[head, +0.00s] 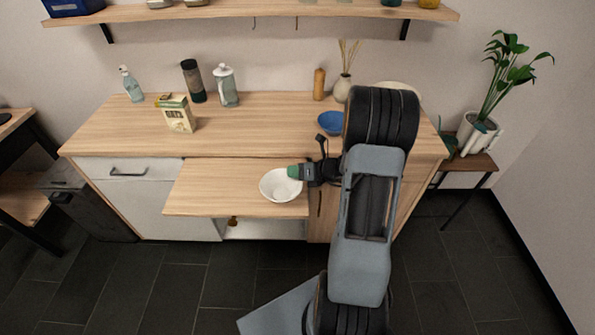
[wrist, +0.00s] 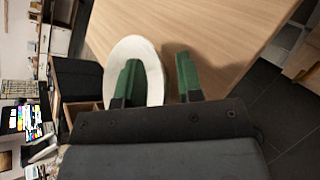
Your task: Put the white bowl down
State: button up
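The white bowl (head: 281,186) is upright at the pull-out wooden board (head: 215,190) below the counter, near its right end. It looks to be resting on the board. My gripper (head: 294,172) is at the bowl's upper right rim. In the wrist view my gripper (wrist: 157,77) has its green fingers apart, with a gap between them. One finger overlaps the inside of the white bowl (wrist: 152,62) and the other is outside its rim, over bare wood. The fingers do not look closed on the rim.
The counter (head: 250,120) above the board holds a blue bowl (head: 331,123), a carton (head: 178,114), bottles and a reed vase (head: 342,88). A shelf (head: 250,13) hangs above. The board's left part is clear. A plant (head: 480,120) stands at right.

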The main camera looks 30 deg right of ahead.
jog(key=v, duration=1.1)
jog(key=s+a+r+m+g+h, duration=0.3)
jog(key=a+m, duration=0.6)
jog(key=m, duration=0.8)
jog(key=s+a+r+m+g+h, duration=0.3)
jog(key=s+a+r+m, duration=0.3)
jog(key=m, duration=1.2)
jog(key=a+r+h, duration=0.1)
jog(key=a, duration=0.2)
jog(key=shift+a+g+p, duration=0.3)
jog(key=shift+a+g, duration=0.05)
jog(key=shift+g, duration=0.05)
jog(key=shift+s, duration=0.1)
